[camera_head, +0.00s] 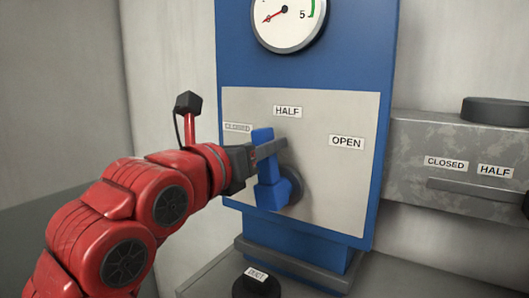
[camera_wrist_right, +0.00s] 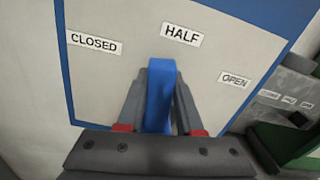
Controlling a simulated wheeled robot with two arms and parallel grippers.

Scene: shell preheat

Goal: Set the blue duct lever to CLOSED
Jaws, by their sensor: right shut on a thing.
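The blue duct lever (camera_head: 266,170) stands on a grey panel (camera_head: 330,195) of a blue cabinet. It points up, just left of the HALF label (camera_head: 287,112). The CLOSED label (camera_head: 238,127) is to its left and the OPEN label (camera_head: 346,142) to its right. My right gripper (camera_head: 266,150) is shut on the lever's upper part. In the right wrist view the lever (camera_wrist_right: 160,95) sits between the two fingers (camera_wrist_right: 158,105), its top just below the HALF label (camera_wrist_right: 182,35). My left gripper is not in view.
A round gauge (camera_head: 289,18) is above the panel. A grey metal box (camera_head: 425,135) with its own CLOSED and HALF labels stands at the right. A black knob tagged DUCT (camera_head: 257,284) is below the cabinet.

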